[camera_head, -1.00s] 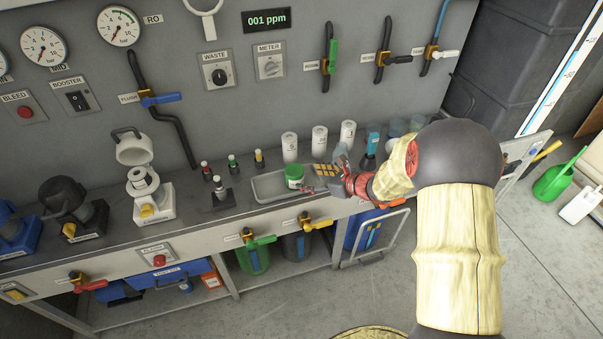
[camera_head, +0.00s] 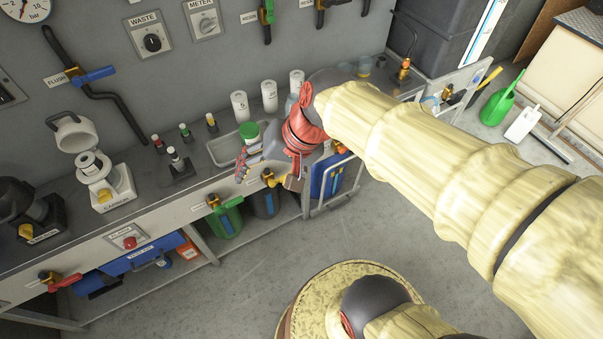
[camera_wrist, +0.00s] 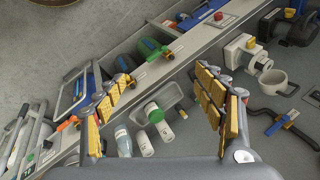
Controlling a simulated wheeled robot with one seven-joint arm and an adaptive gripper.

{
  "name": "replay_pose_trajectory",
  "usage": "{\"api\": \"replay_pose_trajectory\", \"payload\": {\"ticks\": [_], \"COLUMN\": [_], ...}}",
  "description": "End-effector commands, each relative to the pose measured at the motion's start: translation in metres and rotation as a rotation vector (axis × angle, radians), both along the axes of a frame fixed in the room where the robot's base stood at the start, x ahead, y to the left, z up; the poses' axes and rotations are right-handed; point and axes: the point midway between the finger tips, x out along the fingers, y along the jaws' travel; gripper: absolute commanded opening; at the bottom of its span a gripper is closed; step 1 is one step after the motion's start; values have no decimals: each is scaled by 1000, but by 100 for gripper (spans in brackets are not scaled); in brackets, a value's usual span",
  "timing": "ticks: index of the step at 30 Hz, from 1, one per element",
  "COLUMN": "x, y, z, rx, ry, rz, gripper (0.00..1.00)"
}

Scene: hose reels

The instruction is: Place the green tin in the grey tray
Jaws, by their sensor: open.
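The green tin (camera_head: 249,131) has a green top and a paler body. It appears to stand upright inside the grey tray (camera_head: 222,152), toward the tray's right end. The wrist view shows the tin (camera_wrist: 154,112) against the tray (camera_wrist: 172,95), between my spread fingers in the picture but apart from them. My gripper (camera_head: 244,166) is open and empty, in front of the tray near the bench's front edge. The red wrist and fingers hide part of the bench right of the tray.
White numbered cylinders (camera_head: 269,97) stand behind the tray. Small colour-capped bottles (camera_head: 185,133) and a black stand (camera_head: 177,168) are to its left. A valve handle (camera_head: 273,178) sticks out from the bench front near my gripper. The floor (camera_head: 250,265) before the bench is clear.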

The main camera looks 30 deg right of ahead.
Motion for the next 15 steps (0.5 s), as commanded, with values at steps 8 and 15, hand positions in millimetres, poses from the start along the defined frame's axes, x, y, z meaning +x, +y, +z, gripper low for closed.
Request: {"api": "replay_pose_trajectory", "payload": {"ticks": [8, 15], "x": [-58, -63], "y": [-42, -50], "z": [29, 33], "rx": [-431, -489], "ry": [-181, -198], "rz": [333, 369], "gripper": [69, 69]}}
